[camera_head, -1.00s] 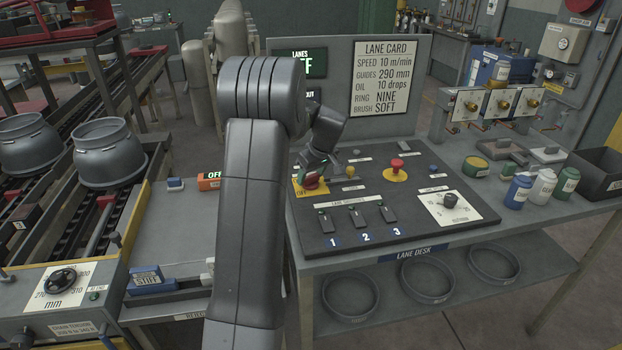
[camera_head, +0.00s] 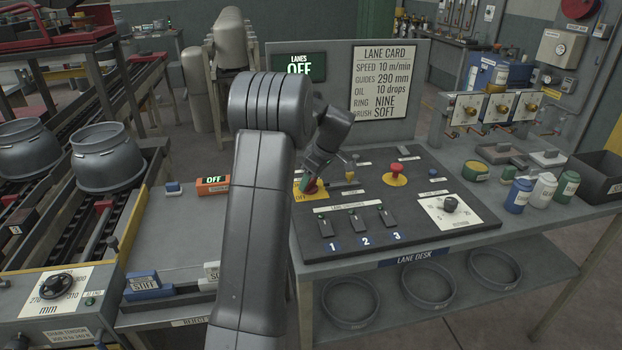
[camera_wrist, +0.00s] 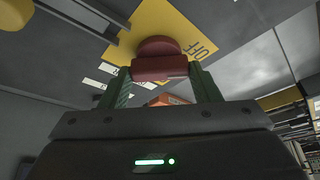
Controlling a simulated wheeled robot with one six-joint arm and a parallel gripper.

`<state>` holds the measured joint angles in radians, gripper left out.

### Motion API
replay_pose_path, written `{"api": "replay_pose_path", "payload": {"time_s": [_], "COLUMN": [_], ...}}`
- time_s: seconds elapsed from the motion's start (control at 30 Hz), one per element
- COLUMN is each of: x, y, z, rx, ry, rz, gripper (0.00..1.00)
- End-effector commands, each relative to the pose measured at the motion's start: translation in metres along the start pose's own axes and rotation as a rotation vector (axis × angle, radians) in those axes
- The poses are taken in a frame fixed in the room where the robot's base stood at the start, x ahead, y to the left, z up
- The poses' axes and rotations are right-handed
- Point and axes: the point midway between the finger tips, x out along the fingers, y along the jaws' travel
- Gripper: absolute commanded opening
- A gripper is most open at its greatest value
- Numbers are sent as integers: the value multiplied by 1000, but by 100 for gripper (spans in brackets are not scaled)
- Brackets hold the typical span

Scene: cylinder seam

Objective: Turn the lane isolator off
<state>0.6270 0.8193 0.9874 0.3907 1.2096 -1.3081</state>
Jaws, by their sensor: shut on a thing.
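The lane isolator is a red handle (camera_head: 309,187) on a yellow plate (camera_head: 300,196) at the left of the dark control panel. The plate's visible print reads OFF. My gripper (camera_head: 313,178) reaches down to it, tilted, and is shut on the red handle. In the wrist view the red handle (camera_wrist: 160,67) sits between my two green fingers (camera_wrist: 160,80), with the yellow plate (camera_wrist: 180,25) behind it. The handle's exact angle is partly hidden by the gripper. A lanes display (camera_head: 299,66) behind my arm reads OFF.
Near the isolator are a red mushroom button on yellow (camera_head: 396,168), a small yellow knob (camera_head: 350,176), three numbered switches (camera_head: 356,220) and a dial (camera_head: 450,204). The lane card board (camera_head: 385,80) stands behind. An orange box (camera_head: 212,184) to the left shows OFF.

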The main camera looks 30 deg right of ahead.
Motion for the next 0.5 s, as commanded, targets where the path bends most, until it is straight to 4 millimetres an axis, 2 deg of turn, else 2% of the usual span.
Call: {"api": "replay_pose_path", "payload": {"time_s": [0.13,0.17,0.27,0.5], "x": [0,0,0,0], "y": [0,0,0,0], "z": [0,0,0,0], "rx": [-2,-2,-1,-1], "ry": [-1,-1,-1,-1], "rz": [1,1,1,1], "gripper": [34,58,78,78]}}
